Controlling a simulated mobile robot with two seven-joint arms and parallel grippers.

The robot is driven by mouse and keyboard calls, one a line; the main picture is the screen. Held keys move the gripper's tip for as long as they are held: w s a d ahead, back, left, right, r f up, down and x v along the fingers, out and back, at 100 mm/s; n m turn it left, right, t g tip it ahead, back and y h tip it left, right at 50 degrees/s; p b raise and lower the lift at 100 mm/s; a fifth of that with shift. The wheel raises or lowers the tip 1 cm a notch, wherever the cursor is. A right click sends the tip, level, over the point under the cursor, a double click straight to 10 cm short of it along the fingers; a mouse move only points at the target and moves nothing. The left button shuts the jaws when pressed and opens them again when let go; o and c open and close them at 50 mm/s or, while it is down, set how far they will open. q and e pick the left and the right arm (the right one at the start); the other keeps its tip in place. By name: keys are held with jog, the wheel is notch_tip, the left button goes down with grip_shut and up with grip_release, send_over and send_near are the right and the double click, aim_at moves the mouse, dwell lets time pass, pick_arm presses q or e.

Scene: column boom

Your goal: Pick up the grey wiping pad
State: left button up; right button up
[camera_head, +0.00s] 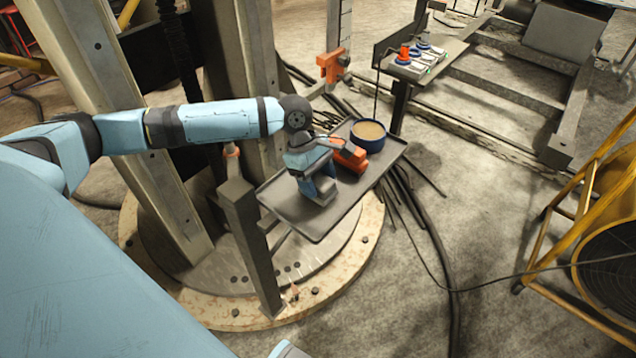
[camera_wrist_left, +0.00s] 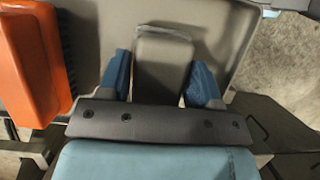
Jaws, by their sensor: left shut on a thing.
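My left gripper (camera_head: 322,190) reaches down over the dark tray (camera_head: 318,228) on the column. In the left wrist view its two blue fingers (camera_wrist_left: 160,82) stand on either side of the grey wiping pad (camera_wrist_left: 160,64), a rounded grey block, and are shut on it. The tray surface shows behind the pad. I cannot tell whether the pad touches the tray or is just above it. In the head view the gripper mostly hides the pad. My right gripper is not in view.
An orange-red brush-like block (camera_head: 352,157) lies beside the gripper on the tray; it also shows in the wrist view (camera_wrist_left: 32,62). A blue pot (camera_head: 368,136) with tan contents stands behind it. A shelf with knobs (camera_head: 420,66) is farther back. A yellow frame (camera_head: 560,235) stands right.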

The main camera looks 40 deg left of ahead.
aim_at(318, 179)
pick_arm(q)
notch_tip(318, 179, up, 19)
jog(key=p, duration=0.4)
jog(key=shift+p, duration=0.3)
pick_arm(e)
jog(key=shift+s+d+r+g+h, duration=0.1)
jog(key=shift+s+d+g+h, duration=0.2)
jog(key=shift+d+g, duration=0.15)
pick_arm(q)
jog(key=shift+f, duration=0.1)
jog(key=shift+o, duration=0.9)
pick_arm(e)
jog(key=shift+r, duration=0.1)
